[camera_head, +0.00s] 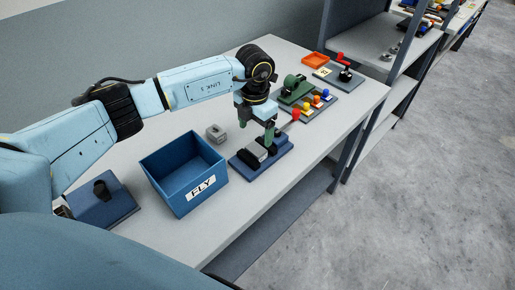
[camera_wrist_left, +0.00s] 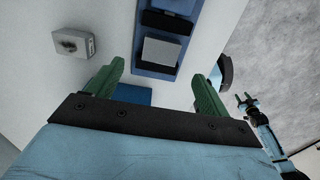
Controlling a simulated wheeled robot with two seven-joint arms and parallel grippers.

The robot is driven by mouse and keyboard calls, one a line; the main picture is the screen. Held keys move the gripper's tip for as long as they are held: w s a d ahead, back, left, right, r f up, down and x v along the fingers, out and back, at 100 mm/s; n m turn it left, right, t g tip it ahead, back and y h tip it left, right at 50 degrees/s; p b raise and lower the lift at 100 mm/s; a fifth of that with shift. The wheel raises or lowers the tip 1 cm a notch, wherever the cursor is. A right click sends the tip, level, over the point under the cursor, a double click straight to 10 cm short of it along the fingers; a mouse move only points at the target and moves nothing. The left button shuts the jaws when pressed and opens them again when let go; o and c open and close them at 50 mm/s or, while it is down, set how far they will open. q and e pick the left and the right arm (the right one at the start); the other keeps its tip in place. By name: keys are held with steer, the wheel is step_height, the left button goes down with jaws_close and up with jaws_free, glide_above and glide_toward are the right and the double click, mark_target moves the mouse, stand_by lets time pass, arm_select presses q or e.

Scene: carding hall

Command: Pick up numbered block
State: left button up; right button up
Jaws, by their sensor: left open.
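A small grey block (camera_head: 215,132) with a dark mark stands on the table behind the blue bin; it also shows at the upper left of the left wrist view (camera_wrist_left: 75,42). I cannot read a number on it. My left gripper (camera_head: 257,132) is open and points down above a blue fixture (camera_head: 279,150) holding a grey piece (camera_head: 256,151). Its green fingers, also in the left wrist view (camera_wrist_left: 158,75), are apart with nothing between them. The grey block is outside them, to the left. A light-blue arm end (camera_wrist_left: 250,105), apparently my right gripper, shows small in the left wrist view.
A blue bin (camera_head: 188,190) labelled FLY stands left of the fixture. A dark-blue device (camera_head: 103,205) sits at the near left. Beyond are a base with coloured knobs (camera_head: 318,101), an orange tray (camera_head: 316,60) and shelving (camera_head: 372,40). The table's front right edge is clear.

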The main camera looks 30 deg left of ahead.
mark_target(256, 148)
arm_select(q)
step_height(256, 148, down, 7)
steer(key=shift+d+f, duration=0.1)
steer(key=shift+f, duration=0.7)
arm_select(e)
steer(key=shift+w+a+r, duration=0.1)
steer(key=shift+w+r, duration=0.2)
steer(key=shift+w, duration=0.5)
arm_select(q)
steer(key=shift+c, duration=0.9)
steer(key=shift+w+r, duration=0.1)
steer(key=c, duration=1.2)
